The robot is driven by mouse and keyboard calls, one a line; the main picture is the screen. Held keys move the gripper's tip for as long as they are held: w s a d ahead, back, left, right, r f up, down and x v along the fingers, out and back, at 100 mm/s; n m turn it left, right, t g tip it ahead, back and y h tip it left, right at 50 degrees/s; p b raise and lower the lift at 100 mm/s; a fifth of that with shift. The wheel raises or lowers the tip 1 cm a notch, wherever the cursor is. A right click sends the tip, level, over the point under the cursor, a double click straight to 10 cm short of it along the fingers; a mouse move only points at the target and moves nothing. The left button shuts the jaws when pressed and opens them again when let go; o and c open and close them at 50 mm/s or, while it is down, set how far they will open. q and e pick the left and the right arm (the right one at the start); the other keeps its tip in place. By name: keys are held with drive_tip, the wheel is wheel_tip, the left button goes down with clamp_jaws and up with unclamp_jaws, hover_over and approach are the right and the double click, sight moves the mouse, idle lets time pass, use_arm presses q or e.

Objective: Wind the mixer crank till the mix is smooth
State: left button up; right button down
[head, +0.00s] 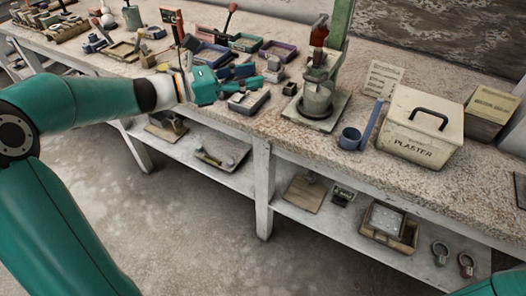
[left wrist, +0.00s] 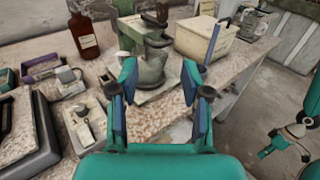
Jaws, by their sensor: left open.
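The mixer (head: 341,22) has a green upright on a flat base, with a grey-green bowl (head: 317,98) at its foot. It also shows in the left wrist view, where the bowl (left wrist: 150,68) stands beyond my fingers. Dark parts sit above the bowl, but I cannot make out the crank handle clearly. The mix inside the bowl is hidden. My left gripper (head: 250,83) is open and empty, over the bench to the left of the mixer and apart from it. In the left wrist view its fingers (left wrist: 159,75) are spread.
Trays and small tools crowd the bench on the left. A lower shelf (head: 225,168) runs underneath.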

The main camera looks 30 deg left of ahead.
use_arm(q)
drive_tip(key=s+d+f+m+g+y+b, duration=0.1)
drive_tip(key=d+f+g, duration=0.1)
drive_tip(key=f, duration=0.8)
drive_tip(key=d+f+m+g+y+b, duration=0.1)
drive_tip(key=d+f+m+g, duration=0.1)
drive_tip(key=f, duration=0.8)
drive_tip(key=shift+s+d+g, duration=0.35)
drive_tip(key=shift+d+g, duration=0.2)
drive_tip(key=shift+g, duration=0.15)
drive_tip(key=shift+f, duration=0.15)
